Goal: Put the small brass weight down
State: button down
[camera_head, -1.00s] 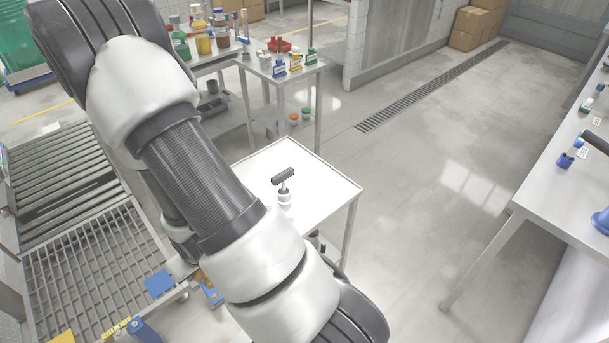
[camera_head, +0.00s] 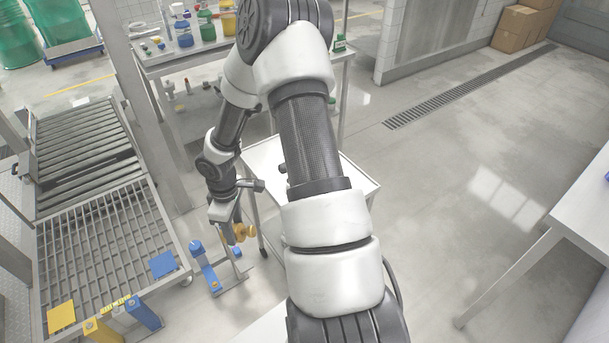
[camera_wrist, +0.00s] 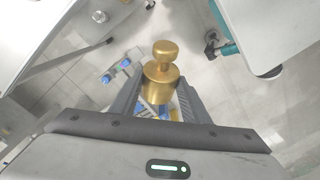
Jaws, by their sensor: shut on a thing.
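The small brass weight (camera_wrist: 162,85) is a brass cylinder with a knob on top, seen large in the wrist view. My gripper (camera_wrist: 160,98) is shut on it, with one dark finger on each side of its body. In the head view the brass weight (camera_head: 243,232) shows at the end of my gripper (camera_head: 236,226), held in the air between the grated conveyor and the small white table. What lies directly beneath the weight is partly hidden by my gripper.
The white table (camera_head: 262,157) is partly hidden behind my arm. A grated conveyor (camera_head: 105,235) with a blue pad (camera_head: 163,264) stands on the left. A blue-topped device (camera_head: 205,262) stands on the floor near the gripper. A back bench (camera_head: 200,55) holds bottles.

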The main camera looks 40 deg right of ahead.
jog(key=w+d+f+n+g+h+b, duration=0.1)
jog(key=w+d+f+n+h+b, duration=0.15)
jog(key=w+d+n+b, duration=0.2)
notch_tip(320, 180, up, 9)
jog(key=n+t+h+b, duration=0.7)
jog(key=n+h+b, duration=0.1)
jog(key=n+h, duration=0.2)
send_over(261, 160)
jog(key=s+d, duration=0.2)
jog(key=d, duration=0.1)
jog(key=shift+s+d+f+b, duration=0.1)
jog(key=shift+f+b, duration=0.55)
jog(key=shift+f, duration=1.6)
jog(key=shift+s+d+f+b, duration=0.1)
jog(key=shift+f+b, duration=0.5)
jog(key=shift+f, duration=1.6)
jog(key=shift+f, duration=0.1)
jog(key=c, duration=1)
grip_release()
jog(key=shift+a+f, duration=0.1)
jog(key=shift+f, duration=0.05)
